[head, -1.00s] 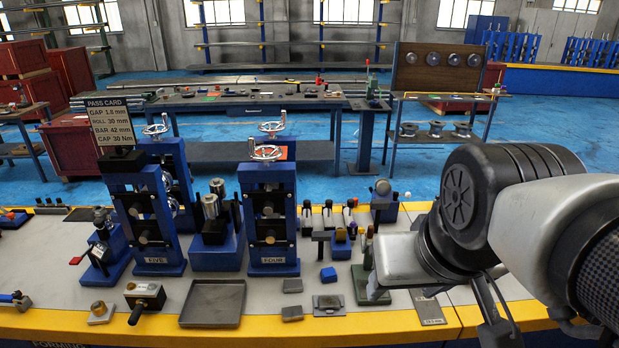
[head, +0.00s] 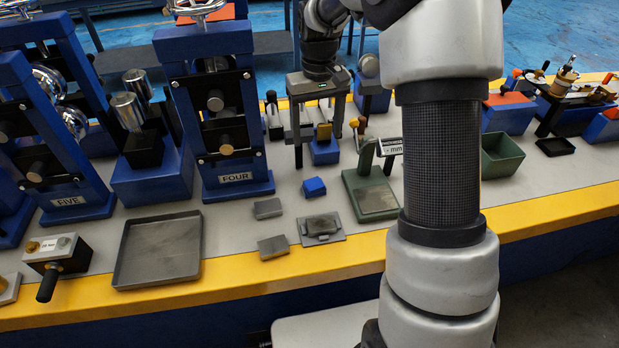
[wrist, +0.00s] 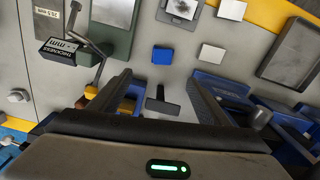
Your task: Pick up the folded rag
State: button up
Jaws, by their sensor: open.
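My gripper (head: 318,152) is above the bench, behind the rag in the head view, pointing down. In the wrist view my gripper (wrist: 159,78) has its two fingers wide apart with nothing held. A dark T-shaped piece (wrist: 162,103) shows below, between the fingers, apart from them as far as I can tell.
Small grey blocks (head: 268,209) and a plate (head: 321,228) lie near the rag. A green stand (head: 371,195) is to its right and a shallow grey tray (head: 160,250) to its left. The blue machine (head: 215,110) stands tall at the left. A green bin (head: 501,157) is further right.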

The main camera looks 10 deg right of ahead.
jog(key=b, duration=0.3)
send_over(314, 184)
jog(key=f, duration=1.1)
jog(key=shift+w+d+f, duration=0.2)
jog(key=shift+d+f, duration=0.1)
jog(key=shift+s+a+f+b, duration=0.15)
jog(key=shift+f+b, duration=0.25)
jog(key=shift+f, duration=0.95)
jog(key=shift+a+f+b, duration=0.1)
jog(key=shift+f+b, duration=0.3)
jog(key=shift+f, duration=0.9)
jog(key=c, duration=1.1)
